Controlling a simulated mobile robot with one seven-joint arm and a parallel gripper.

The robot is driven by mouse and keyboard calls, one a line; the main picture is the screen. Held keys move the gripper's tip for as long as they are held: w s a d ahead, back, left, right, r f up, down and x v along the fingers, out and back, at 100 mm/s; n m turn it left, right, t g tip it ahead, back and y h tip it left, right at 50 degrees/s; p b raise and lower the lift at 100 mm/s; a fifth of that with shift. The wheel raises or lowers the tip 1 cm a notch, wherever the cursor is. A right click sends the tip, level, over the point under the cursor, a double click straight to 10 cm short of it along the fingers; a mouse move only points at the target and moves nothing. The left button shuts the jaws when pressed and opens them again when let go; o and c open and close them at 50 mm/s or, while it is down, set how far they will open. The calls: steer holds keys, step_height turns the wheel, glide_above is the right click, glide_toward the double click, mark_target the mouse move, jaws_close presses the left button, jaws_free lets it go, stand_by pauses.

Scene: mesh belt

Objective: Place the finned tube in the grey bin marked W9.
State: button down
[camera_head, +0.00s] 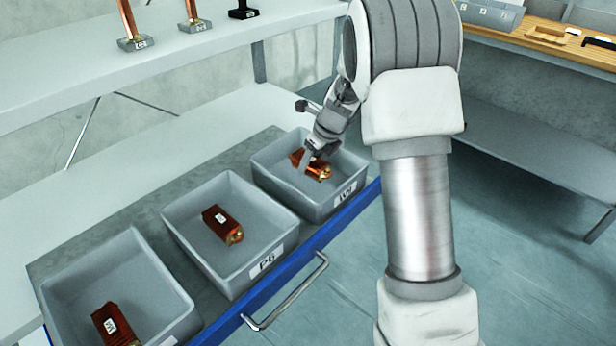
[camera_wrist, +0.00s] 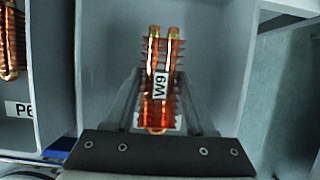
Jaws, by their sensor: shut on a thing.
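That bin's front label is small and tilted in the head view, and seems to start with W. The tube (camera_head: 318,172) is low inside the bin, partly hidden by my gripper. I cannot tell whether it touches the bin floor.
The middle grey bin (camera_head: 262,268), marked P6, holds another finned tube (camera_head: 222,224). The left grey bin (camera_head: 165,322) holds one too (camera_head: 115,325). A blue edge with a metal handle (camera_head: 287,291) runs along the front. A shelf (camera_head: 170,58) with several upright items hangs above.

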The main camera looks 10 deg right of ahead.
mark_target(308, 182)
steer(key=shift+w+a+f, duration=0.25)
steer(key=shift+w+f, duration=0.15)
steer(key=shift+w, duration=0.35)
step_height(308, 182, down, 4)
steer(key=shift+f+b, duration=0.1)
steer(key=shift+b, duration=1)
steer(key=shift+c, duration=1.2)
jaws_free()
